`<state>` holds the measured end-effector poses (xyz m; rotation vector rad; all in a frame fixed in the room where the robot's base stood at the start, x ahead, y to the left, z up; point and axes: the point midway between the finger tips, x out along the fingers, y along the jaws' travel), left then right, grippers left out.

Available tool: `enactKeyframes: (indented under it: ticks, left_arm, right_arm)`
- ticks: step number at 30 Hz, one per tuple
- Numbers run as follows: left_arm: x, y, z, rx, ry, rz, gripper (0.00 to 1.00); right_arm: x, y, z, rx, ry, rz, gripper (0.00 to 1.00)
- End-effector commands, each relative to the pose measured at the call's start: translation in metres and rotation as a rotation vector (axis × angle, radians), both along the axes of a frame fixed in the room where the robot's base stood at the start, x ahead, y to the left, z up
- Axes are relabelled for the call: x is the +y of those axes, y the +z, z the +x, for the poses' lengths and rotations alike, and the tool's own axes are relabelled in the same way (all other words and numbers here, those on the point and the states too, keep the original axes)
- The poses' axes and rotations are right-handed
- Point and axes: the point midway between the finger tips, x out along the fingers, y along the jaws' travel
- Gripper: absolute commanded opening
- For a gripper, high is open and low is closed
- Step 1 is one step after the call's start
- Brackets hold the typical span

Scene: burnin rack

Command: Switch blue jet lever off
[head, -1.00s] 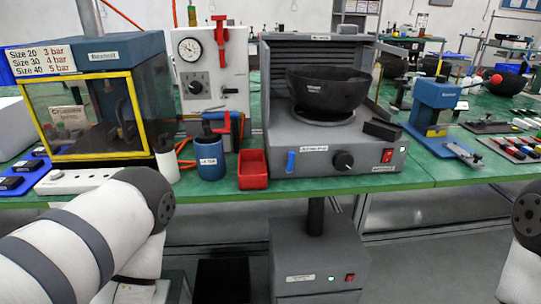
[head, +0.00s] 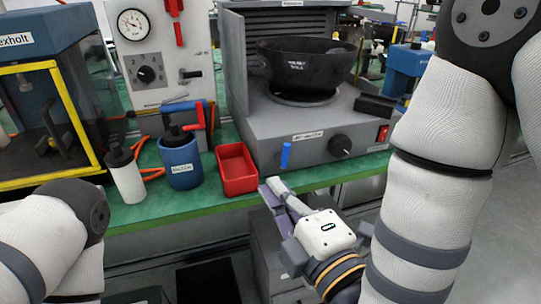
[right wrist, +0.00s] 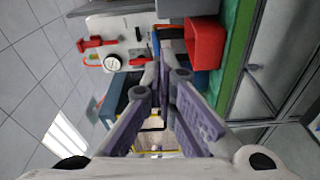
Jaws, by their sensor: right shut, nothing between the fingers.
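The blue jet lever (head: 286,155) stands upright on the front panel of the grey machine (head: 310,145), left of its black knob (head: 340,146). My right gripper (head: 270,187) is just below and left of the lever, in front of the table edge, with a small gap between them in the head view. Its fingers are shut and empty. The right wrist view shows the closed fingers (right wrist: 162,75); I cannot make out the lever there. My left gripper is out of view; only part of its arm shows.
A red bin (head: 237,170) is close beside the gripper, also seen in the right wrist view (right wrist: 205,45). A blue cup (head: 181,165) and a white bottle (head: 126,180) stand left of it. A black bowl (head: 305,68) sits on the machine, with a red switch (head: 382,134) at right.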

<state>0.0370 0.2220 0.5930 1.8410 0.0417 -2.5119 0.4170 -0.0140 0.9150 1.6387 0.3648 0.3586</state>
Motion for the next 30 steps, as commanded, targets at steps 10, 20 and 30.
enactKeyframes:
  ticks: [10, 20, 30]
  left_arm:
    - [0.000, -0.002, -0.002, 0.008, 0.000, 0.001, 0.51]
    - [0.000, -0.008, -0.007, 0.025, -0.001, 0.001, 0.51]
    - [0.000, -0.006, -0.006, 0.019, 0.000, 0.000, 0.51]
  right_arm:
    - [0.016, -0.001, 0.035, 0.001, -0.003, 0.004, 0.00]
    - [0.035, -0.001, 0.093, 0.007, -0.005, 0.001, 0.00]
    - [0.004, -0.003, 0.094, 0.004, 0.000, 0.000, 0.00]
